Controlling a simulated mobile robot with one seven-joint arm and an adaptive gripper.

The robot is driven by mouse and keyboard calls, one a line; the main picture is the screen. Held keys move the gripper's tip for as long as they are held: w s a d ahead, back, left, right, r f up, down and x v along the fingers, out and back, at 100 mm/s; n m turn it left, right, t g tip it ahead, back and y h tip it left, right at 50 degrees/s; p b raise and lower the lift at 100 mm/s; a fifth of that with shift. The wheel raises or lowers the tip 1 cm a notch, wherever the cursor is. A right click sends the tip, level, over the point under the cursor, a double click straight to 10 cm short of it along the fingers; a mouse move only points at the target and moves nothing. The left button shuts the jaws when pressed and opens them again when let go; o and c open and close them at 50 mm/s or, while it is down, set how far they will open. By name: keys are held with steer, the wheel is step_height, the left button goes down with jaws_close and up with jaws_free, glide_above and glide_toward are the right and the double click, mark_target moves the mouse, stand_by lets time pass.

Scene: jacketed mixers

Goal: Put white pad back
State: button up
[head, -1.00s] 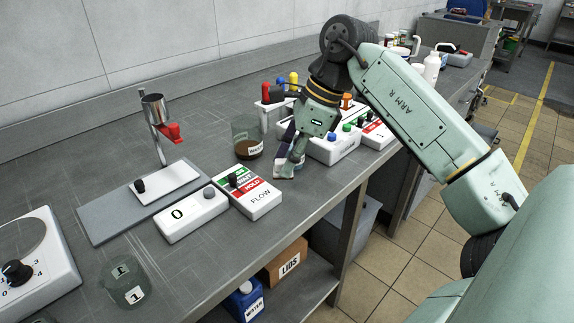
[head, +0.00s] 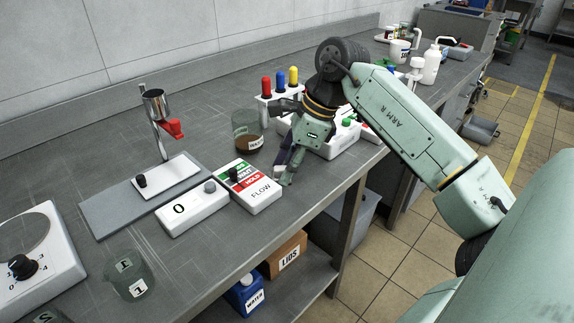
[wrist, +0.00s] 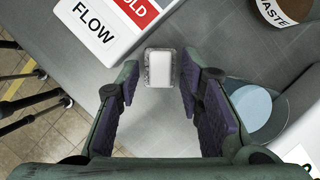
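The white pad (wrist: 160,69) is a small rounded rectangle with a mottled grey border. In the wrist view it lies on the grey bench (wrist: 215,63), centred between and slightly beyond my fingertips. My gripper (wrist: 159,78) is open, with a finger on either side of the pad and a visible gap on both sides. In the head view my gripper (head: 286,175) points down near the front edge of the bench, just right of the FLOW box (head: 252,187). I cannot make out the pad there; the fingers seem to hide it.
A WASTE beaker (head: 246,136) with brown contents stands behind my gripper. A clear vessel with a pale blue round face (wrist: 251,106) is close to the right finger. A white box (head: 191,209) and a mixer stand (head: 120,203) are further left.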

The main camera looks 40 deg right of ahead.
steer(key=shift+r, duration=0.1)
steer(key=shift+d+r, duration=0.1)
steer(key=shift+r, duration=0.1)
steer(key=v, duration=1.1)
steer(key=shift+s+r+b, duration=0.2)
steer(key=shift+r+b, duration=0.15)
steer(key=shift+b, duration=0.05)
steer(key=shift+d, duration=0.2)
stand_by(0.3)
